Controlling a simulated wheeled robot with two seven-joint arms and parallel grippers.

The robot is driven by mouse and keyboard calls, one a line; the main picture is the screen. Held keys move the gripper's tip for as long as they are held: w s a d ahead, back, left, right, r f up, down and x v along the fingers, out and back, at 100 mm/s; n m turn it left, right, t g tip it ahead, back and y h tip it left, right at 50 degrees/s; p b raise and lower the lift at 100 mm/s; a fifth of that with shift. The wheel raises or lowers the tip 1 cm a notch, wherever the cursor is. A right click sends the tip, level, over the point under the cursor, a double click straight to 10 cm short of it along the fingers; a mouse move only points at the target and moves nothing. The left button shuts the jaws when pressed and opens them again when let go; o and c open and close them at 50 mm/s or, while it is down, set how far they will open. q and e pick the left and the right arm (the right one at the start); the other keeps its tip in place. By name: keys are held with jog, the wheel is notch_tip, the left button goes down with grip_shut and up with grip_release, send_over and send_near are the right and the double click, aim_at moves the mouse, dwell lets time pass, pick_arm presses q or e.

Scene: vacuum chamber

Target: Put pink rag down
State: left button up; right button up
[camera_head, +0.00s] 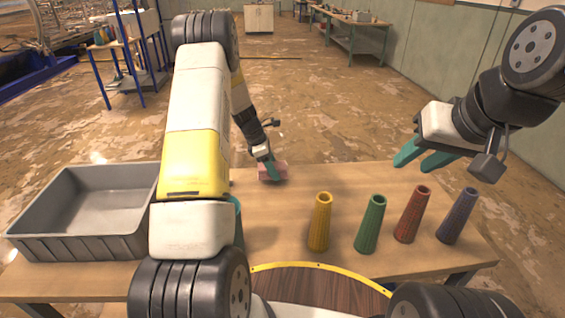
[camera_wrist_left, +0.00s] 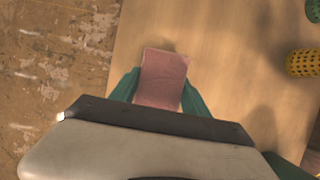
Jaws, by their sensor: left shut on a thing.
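The pink rag (camera_head: 279,171) is at the far edge of the wooden table, left of the cones. My left gripper (camera_head: 271,168) is shut on the rag, with its teal fingers on either side of it. In the left wrist view, the rag (camera_wrist_left: 163,78) sticks out between the two teal fingers (camera_wrist_left: 157,92), above the tabletop near its edge. I cannot tell whether the rag touches the table. My right gripper (camera_head: 424,158) is at the right, above the table's far right corner, with its teal fingers apart and nothing between them.
On the wooden table (camera_head: 285,215) stand a yellow cone (camera_head: 320,222), a green cone (camera_head: 370,225), a red cone (camera_head: 412,215) and a blue-grey cone (camera_head: 457,216). A grey bin (camera_head: 85,246) is at the left. Bare tabletop lies between the rag and the yellow cone.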

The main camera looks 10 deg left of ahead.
pick_arm(q)
jog(key=shift+f, duration=1.25)
jog(key=shift+f, duration=0.15)
jog(key=o, duration=1.3)
